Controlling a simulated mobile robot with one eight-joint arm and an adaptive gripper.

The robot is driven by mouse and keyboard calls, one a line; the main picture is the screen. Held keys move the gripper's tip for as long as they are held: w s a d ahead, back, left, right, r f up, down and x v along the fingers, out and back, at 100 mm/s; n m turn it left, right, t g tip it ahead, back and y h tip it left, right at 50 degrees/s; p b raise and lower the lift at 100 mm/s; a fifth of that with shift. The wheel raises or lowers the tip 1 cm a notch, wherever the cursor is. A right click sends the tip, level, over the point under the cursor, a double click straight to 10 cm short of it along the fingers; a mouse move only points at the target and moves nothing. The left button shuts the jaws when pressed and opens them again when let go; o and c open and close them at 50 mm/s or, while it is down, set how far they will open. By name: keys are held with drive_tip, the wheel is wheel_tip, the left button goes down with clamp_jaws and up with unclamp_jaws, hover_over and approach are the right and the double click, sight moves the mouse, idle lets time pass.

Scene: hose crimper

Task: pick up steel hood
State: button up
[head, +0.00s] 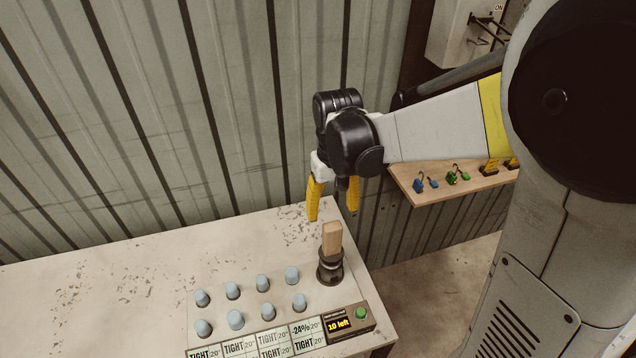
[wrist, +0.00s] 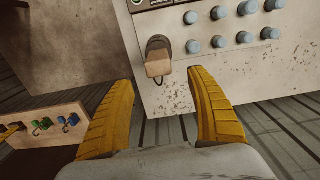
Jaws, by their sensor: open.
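A dark round metal piece (head: 330,268) with an upright wooden grip (head: 332,237) stands near the right end of the worktable; it looks like the steel hood. In the wrist view the wooden grip (wrist: 158,62) lies ahead of the fingertips, roughly centred between them, with the dark body (wrist: 157,42) behind it. My gripper (head: 333,214) is open and empty, its yellow fingers pointing down just above the grip in the head view. The fingers (wrist: 158,78) show apart in the wrist view, with nothing between them. What is under the dark piece is hidden.
Several blue-grey caps (head: 235,320) stand in two rows left of the dark piece. Label tiles (head: 240,347) and a small display box (head: 345,322) reading "10 left" line the near edge. The table's left part (head: 90,290) is clear. A wooden shelf (head: 430,190) with small coloured items is behind right.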

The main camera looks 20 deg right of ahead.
sight(332, 237)
drive_tip(key=f, duration=0.1)
drive_tip(key=f+b, duration=0.1)
drive_tip(key=f, duration=0.3)
drive_tip(key=shift+s+a, duration=0.15)
drive_tip(key=shift+s, duration=0.1)
drive_tip(key=f, duration=0.2)
drive_tip(key=f+b, duration=0.1)
drive_tip(key=f, duration=0.1)
drive_tip(key=f+b, duration=0.1)
drive_tip(key=shift+w+d+f, duration=0.1)
drive_tip(key=shift+d+f, duration=0.15)
drive_tip(key=shift+f, duration=0.15)
clamp_jaws()
